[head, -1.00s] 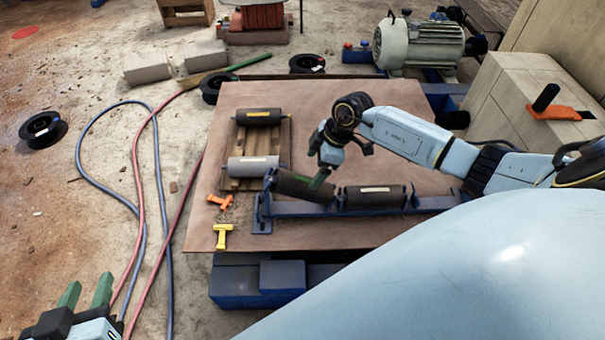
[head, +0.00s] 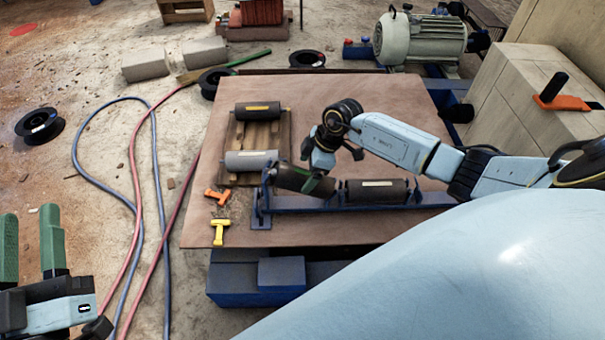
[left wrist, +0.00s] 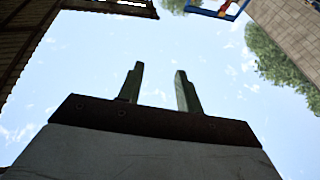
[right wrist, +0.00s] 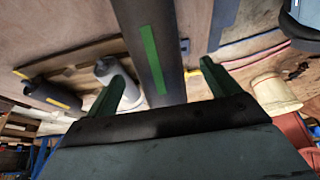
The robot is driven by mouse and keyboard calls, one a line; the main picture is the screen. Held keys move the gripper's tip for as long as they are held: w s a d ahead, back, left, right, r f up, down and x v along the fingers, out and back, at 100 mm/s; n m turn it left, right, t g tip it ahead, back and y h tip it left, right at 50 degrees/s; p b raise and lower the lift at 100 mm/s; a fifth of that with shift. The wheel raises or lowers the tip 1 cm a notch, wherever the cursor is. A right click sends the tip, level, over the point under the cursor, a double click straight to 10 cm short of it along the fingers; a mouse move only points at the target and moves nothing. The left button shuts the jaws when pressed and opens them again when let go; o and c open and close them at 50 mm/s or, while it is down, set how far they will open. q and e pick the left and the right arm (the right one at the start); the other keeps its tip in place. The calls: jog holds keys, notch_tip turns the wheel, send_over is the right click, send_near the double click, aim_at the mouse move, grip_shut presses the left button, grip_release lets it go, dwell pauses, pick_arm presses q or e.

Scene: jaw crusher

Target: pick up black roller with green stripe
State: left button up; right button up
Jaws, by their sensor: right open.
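The black roller with green stripe (right wrist: 152,60) runs between the two fingers of my right gripper (right wrist: 162,82) in the right wrist view, its stripe facing the camera. In the head view this roller (head: 292,180) lies in the left part of a blue frame (head: 330,204), partly covered by my right gripper (head: 316,180). The right gripper is open around the roller; whether the fingers touch it I cannot tell. My left gripper (head: 29,225) is open and empty at the lower left of the head view, fingers up; the left wrist view also shows it (left wrist: 158,75) against sky.
Another black roller (head: 376,192) sits in the frame's right part. A yellow-labelled black roller (head: 258,111) and a grey roller (head: 250,160) lie on a wooden pallet (head: 284,128). Orange (head: 217,196) and yellow (head: 221,230) T-shaped pieces lie nearby. The brown board's upper right is clear.

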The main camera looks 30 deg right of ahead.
aim_at(305, 173)
jog(key=shift+w+f+b, duration=0.15)
jog(key=shift+f+b, duration=0.3)
jog(key=shift+f, duration=0.2)
jog(key=shift+w+a+f+b, duration=0.15)
jog(key=shift+f+b, duration=0.5)
jog(key=shift+f, duration=0.05)
jog(key=shift+b+x, duration=0.5)
jog(key=shift+x, duration=0.35)
pick_arm(q)
jog(key=s+r+t, duration=0.1)
jog(key=t, duration=0.1)
jog(key=s+r+t+h, duration=0.1)
jog(key=r+t, duration=0.1)
jog(key=s+r+t, duration=0.1)
jog(key=s, duration=0.1)
jog(key=shift+a+r+t+h, duration=0.2)
jog(key=shift+a+t+h, duration=0.1)
jog(key=shift+a+t, duration=0.1)
pick_arm(e)
jog(key=c, duration=1.7)
jog(key=shift+w+r, duration=0.15)
